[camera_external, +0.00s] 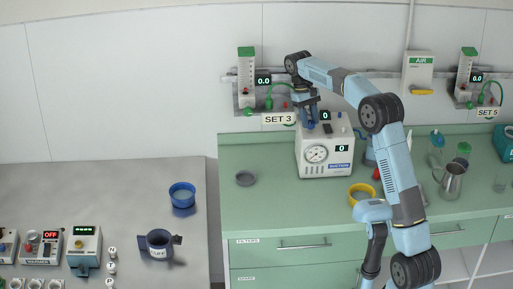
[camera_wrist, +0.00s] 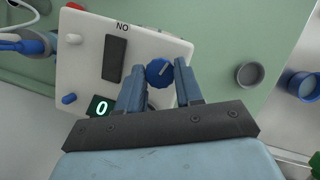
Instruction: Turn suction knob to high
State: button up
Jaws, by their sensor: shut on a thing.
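The white suction unit (camera_external: 325,158) stands on the green counter, with a round gauge, a blue label reading SUCTION and displays showing 0. My gripper (camera_external: 309,118) reaches down onto its top from above. In the wrist view the blue suction knob (camera_wrist: 159,70) has a pale pointer line and sits on the unit's white top (camera_wrist: 75,65). My gripper (camera_wrist: 160,77) has a finger on each side of the knob and is shut on it. A green display (camera_wrist: 101,107) nearby also shows 0. Which knob setting the line marks cannot be read.
A metal jug (camera_external: 452,181) stands farther right. The counter's front left is clear.

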jog(key=n, duration=0.2)
jog(key=n+t+h, duration=0.1)
jog(key=n, duration=0.2)
jog(key=shift+s+a+n+h, duration=0.1)
jog(key=shift+n+h, duration=0.2)
jog(key=n+t, duration=0.1)
jog(key=n, duration=0.1)
jog(key=n+t+h, duration=0.1)
jog(key=n, duration=0.2)
jog(key=shift+s, duration=0.15)
jog(key=n+t, duration=0.2)
jog(key=n, duration=0.3)
jog(key=shift+s+n, duration=0.15)
jog(key=shift+n, duration=0.25)
jog(key=n+t+y, duration=0.1)
jog(key=n+t, duration=0.1)
jog(key=n, duration=0.2)
jog(key=shift+n, duration=0.3)
jog(key=o, duration=1)
